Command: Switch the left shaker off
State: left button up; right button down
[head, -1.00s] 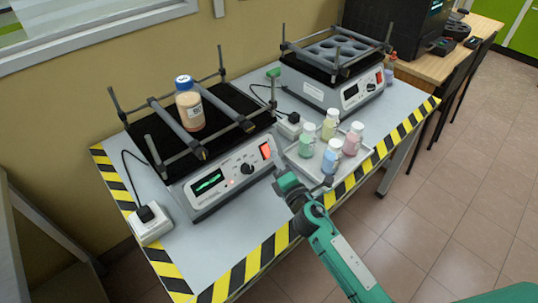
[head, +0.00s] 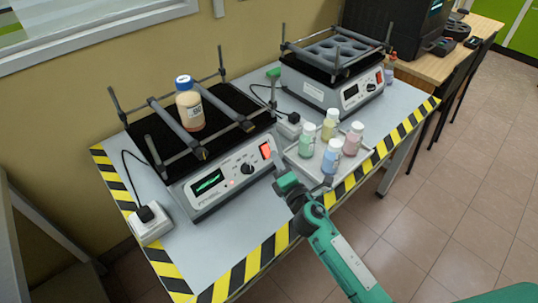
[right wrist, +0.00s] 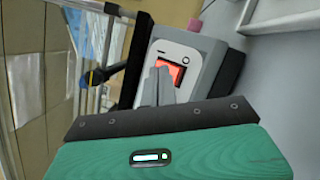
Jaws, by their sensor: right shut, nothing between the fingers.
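The left shaker (head: 222,178) stands on the bench with a lit green display and a small red light. An orange-red rocker switch (head: 265,151) sits at the right end of its front panel. A blue-capped bottle (head: 190,108) stands upright between bars on its black platform. My right gripper (head: 279,174) is in front of the panel's right end, just below the switch. In the right wrist view, its shut, empty fingers (right wrist: 158,84) overlap the lower left of the red switch (right wrist: 174,70). I cannot tell whether they touch it. My left gripper is not in view.
A second shaker (head: 335,85) stands behind to the right. A tray (head: 308,168) with several capped bottles lies close to the right of my gripper. A white power socket (head: 150,224) is at the left. The bench front has a striped edge (head: 240,272).

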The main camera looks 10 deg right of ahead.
jog(key=shift+f, duration=0.1)
dwell(0.4)
jog(key=shift+w+a+f, duration=0.15)
jog(key=shift+w+a, duration=0.05)
jog(key=shift+w, duration=0.05)
jog(key=shift+w+a+f+b, duration=0.15)
jog(key=shift+w+f+b, duration=0.1)
jog(key=shift+b, duration=0.2)
dwell(0.4)
jog(key=shift+r, duration=0.15)
jog(key=shift+s+d+r+p, duration=0.35)
jog(key=shift+s+p, duration=0.1)
jog(key=shift+s, duration=0.05)
dwell(0.3)
